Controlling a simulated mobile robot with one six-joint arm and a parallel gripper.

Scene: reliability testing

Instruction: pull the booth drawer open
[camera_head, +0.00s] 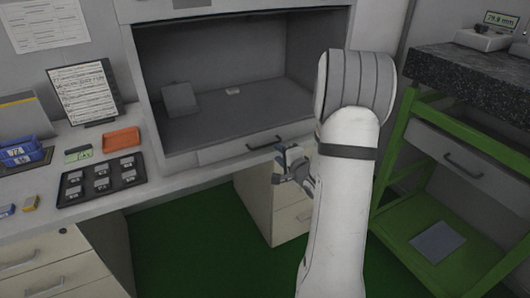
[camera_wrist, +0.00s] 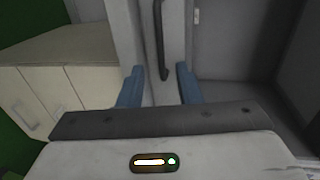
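The booth drawer (camera_head: 233,151) is a grey panel along the lower front of the dark booth. It looks shut, flush with the booth front. Its dark bar handle (camera_head: 265,142) shows to the left of my gripper (camera_head: 290,163). In the wrist view the handle (camera_wrist: 160,40) runs up and down on the pale drawer front (camera_wrist: 177,40). The two blue fingers of my gripper (camera_wrist: 159,84) are spread apart, and the handle's near end shows between and ahead of them. They hold nothing; I cannot tell how far the handle is from the fingertips.
A beige cabinet (camera_head: 255,205) stands below the booth. A green-framed bench (camera_head: 400,165) with its own drawer (camera_head: 470,160) stands at the right. The left counter holds a black tray (camera_head: 103,182) and an orange tray (camera_head: 121,139). Green floor is free between the cabinets.

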